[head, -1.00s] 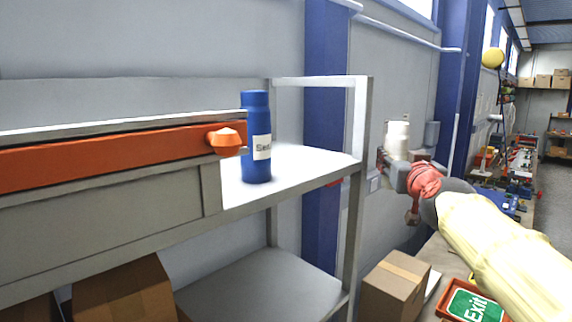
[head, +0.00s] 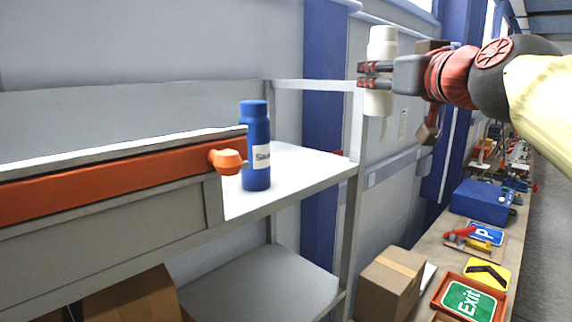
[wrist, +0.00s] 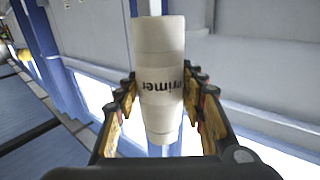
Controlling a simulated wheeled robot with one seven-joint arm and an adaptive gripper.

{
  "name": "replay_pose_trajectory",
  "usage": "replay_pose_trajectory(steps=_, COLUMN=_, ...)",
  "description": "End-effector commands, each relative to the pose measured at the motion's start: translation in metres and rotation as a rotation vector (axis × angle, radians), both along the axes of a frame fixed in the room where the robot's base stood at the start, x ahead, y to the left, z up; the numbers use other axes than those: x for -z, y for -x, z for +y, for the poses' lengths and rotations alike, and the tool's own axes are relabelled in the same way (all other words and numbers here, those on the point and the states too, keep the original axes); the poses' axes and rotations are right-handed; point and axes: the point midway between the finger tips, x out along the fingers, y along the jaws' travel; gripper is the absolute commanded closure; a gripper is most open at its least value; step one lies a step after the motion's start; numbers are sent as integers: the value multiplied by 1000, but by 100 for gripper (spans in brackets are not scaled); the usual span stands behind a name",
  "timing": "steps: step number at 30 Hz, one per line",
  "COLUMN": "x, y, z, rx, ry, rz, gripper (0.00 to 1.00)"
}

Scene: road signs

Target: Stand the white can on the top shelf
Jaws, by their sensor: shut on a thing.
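The white can (head: 382,42) is held upright in my gripper (head: 374,76), up at the right end of the shelf unit and higher than the top shelf. In the wrist view the can (wrist: 158,60) sits between the two fingers of my gripper (wrist: 160,92), and its "primer" label appears upside down. The fingers are shut on its sides. The top shelf (head: 310,165) is a white board in a grey metal frame. The can is apart from the board, near the unit's right post.
A blue bottle (head: 256,150) stands on the top shelf, next to an orange-barred grey box (head: 110,215). The shelf's right part is bare. A cardboard box (head: 392,285) and a green Exit sign (head: 468,300) are on the bench at the lower right.

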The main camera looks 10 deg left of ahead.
Motion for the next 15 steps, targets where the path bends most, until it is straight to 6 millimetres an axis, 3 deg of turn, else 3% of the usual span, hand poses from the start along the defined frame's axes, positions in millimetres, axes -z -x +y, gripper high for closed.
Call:
replay_pose_trajectory(steps=5, x=3, y=-11, z=19, rx=-8, ry=0, rz=3, gripper=100)
replay_pose_trajectory(steps=15, x=36, y=-61, z=72, rx=-7, ry=0, rz=2, gripper=100)
